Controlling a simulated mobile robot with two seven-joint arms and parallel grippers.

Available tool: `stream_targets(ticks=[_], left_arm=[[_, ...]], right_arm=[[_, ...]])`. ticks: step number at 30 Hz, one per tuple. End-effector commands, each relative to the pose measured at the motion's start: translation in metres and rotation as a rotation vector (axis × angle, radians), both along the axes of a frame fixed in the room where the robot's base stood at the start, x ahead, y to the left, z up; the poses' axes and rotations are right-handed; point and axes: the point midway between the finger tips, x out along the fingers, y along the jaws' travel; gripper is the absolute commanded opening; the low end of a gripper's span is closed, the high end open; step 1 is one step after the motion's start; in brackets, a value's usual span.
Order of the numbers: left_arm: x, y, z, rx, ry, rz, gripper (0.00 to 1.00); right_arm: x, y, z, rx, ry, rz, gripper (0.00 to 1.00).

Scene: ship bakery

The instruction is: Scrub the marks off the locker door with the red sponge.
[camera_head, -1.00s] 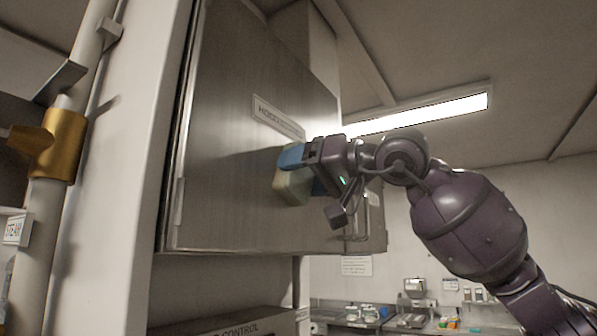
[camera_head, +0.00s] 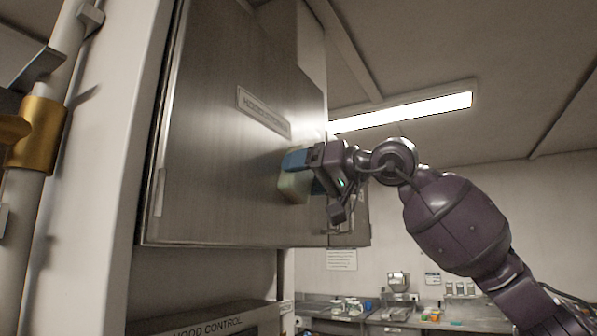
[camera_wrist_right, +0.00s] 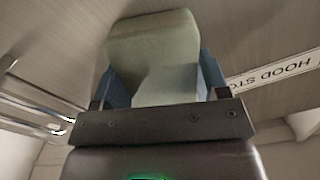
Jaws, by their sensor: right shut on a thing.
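The locker door (camera_head: 215,165) is a brushed steel panel with a label plate (camera_head: 263,111). No distinct marks show on it. My right gripper (camera_head: 309,172) has blue fingers and is shut on a sponge (camera_head: 293,187) at the right part of the door, below the label. The sponge looks pale green-yellow, not red. In the right wrist view the block-shaped sponge (camera_wrist_right: 155,42) sits between the blue fingers, close to the steel; I cannot tell whether it touches. The gripper hides part of the door. My left gripper is not in view.
A pale pipe with a brass fitting (camera_head: 38,132) stands at the left. A hood control box (camera_head: 205,325) is below the locker. Metal handle bars (camera_wrist_right: 35,110) show left in the right wrist view. A counter with small items (camera_head: 400,318) is far behind.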

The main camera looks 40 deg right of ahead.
Motion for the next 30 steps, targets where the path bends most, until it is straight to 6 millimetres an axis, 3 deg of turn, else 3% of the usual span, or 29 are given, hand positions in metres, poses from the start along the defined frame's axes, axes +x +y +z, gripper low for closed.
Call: stream_targets(ticks=[6, 13, 30], left_arm=[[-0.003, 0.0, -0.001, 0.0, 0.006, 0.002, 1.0], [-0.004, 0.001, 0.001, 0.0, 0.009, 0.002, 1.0], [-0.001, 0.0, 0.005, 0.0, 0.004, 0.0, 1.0]], right_arm=[[0.005, -0.012, -0.001, 0.0, 0.002, -0.001, 0.49], [0.007, -0.012, 0.0, 0.0, 0.002, -0.001, 0.49], [-0.01, 0.022, 0.0, -0.001, 0.001, 0.002, 0.49]])
